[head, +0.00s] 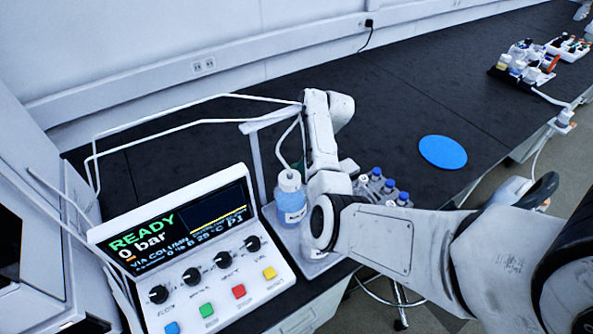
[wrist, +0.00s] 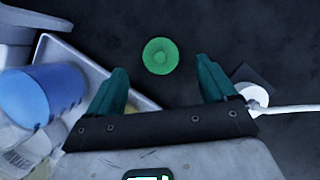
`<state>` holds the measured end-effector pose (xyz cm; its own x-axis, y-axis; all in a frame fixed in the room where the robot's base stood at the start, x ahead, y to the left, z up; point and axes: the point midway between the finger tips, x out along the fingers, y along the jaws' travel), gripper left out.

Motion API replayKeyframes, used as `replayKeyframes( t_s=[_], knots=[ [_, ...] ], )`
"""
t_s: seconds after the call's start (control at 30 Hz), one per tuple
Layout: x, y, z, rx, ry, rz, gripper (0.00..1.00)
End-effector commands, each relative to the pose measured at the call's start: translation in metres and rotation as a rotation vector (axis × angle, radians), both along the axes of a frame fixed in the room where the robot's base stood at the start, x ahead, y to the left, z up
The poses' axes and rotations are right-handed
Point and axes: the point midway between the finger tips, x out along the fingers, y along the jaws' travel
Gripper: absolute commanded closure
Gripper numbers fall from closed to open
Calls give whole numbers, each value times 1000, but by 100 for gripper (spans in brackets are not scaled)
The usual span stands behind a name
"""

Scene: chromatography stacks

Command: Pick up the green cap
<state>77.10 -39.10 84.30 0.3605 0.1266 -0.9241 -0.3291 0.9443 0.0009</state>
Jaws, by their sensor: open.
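The green cap (wrist: 160,56) is a round green piece with a raised centre, lying on the dark bench top in the wrist view. My gripper (wrist: 161,74) has its two teal fingers spread apart, one on each side of the cap's near side in the picture. Nothing is between the fingers, and the cap appears just beyond their tips. I cannot tell the height of the fingers above the bench. In the head view I cannot make out the cap, and my arm hides most of the gripper area.
A pale tray (wrist: 78,62) holding a blue-topped bottle (wrist: 42,95) is close to the left finger. A white fitting with a tube (wrist: 252,95) lies near the right finger. A control console (head: 205,255), blue-capped vials (head: 376,182) and a blue disc (head: 442,152) stand around. The bench's back is clear.

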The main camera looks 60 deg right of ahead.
Motion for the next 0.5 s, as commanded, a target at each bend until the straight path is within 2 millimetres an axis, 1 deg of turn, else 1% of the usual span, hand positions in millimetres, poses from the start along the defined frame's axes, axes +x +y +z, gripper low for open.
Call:
replayKeyframes(
  t_s=[0.13, 0.33, 0.5],
  knots=[
    [3, 2, -11, 1, 2, 1, 16],
    [11, 4, -38, 2, 1, 0, 16],
    [16, 6, -49, 0, -1, 1, 16]
  ],
)
